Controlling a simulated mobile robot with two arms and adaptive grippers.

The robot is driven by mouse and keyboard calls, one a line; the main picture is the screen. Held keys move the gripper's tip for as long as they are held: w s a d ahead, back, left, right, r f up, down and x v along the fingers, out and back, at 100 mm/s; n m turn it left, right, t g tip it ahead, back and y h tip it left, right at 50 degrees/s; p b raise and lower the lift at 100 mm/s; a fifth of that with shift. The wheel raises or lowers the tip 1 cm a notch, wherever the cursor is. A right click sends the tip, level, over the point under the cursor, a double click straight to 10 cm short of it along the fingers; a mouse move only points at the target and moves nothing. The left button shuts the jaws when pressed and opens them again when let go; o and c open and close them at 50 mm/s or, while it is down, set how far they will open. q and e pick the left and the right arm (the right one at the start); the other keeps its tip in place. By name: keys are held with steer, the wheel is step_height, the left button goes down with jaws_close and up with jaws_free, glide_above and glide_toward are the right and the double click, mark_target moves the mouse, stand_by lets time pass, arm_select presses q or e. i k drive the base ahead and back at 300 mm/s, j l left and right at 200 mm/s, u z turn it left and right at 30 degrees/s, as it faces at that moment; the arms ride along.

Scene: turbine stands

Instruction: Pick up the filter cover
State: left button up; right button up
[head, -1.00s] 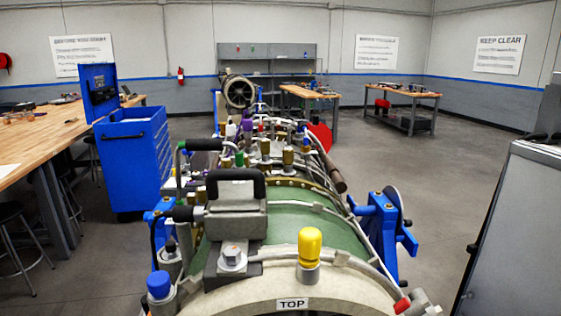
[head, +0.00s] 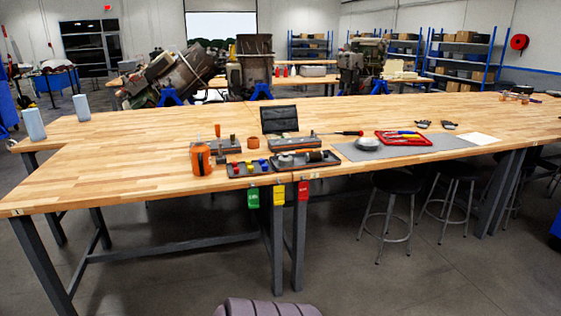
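Neither of my grippers is in view. I cannot tell for sure which thing is the filter cover. A small silver round, domed piece (head: 367,143) lies on a grey mat (head: 425,146) on the long wooden workbench (head: 130,165). A black tray (head: 240,168) with small coloured parts and another dark tray with a black cylindrical part (head: 316,156) lie near the bench's front edge.
An orange bottle (head: 201,159), an open black case (head: 279,119) and a red tool tray (head: 402,138) stand on the bench. Green, yellow and red tags (head: 278,194) hang from its front edge. Stools (head: 398,182) stand at the right. Floor in front is mostly open.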

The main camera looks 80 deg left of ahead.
mark_target(285, 160)
steer(key=u, duration=2.6)
steer(key=z, duration=0.45)
steer(key=i+z, duration=0.1)
steer(key=z, duration=0.85)
steer(key=j+z, duration=0.15)
steer(key=z, duration=0.35)
steer(key=i+j+z, duration=0.1)
steer(key=z, duration=0.35)
steer(key=u, duration=2.35)
steer(key=i+j+z, duration=0.15)
steer(key=i, duration=0.15)
steer(key=i+z, duration=0.15)
steer(key=i, duration=0.15)
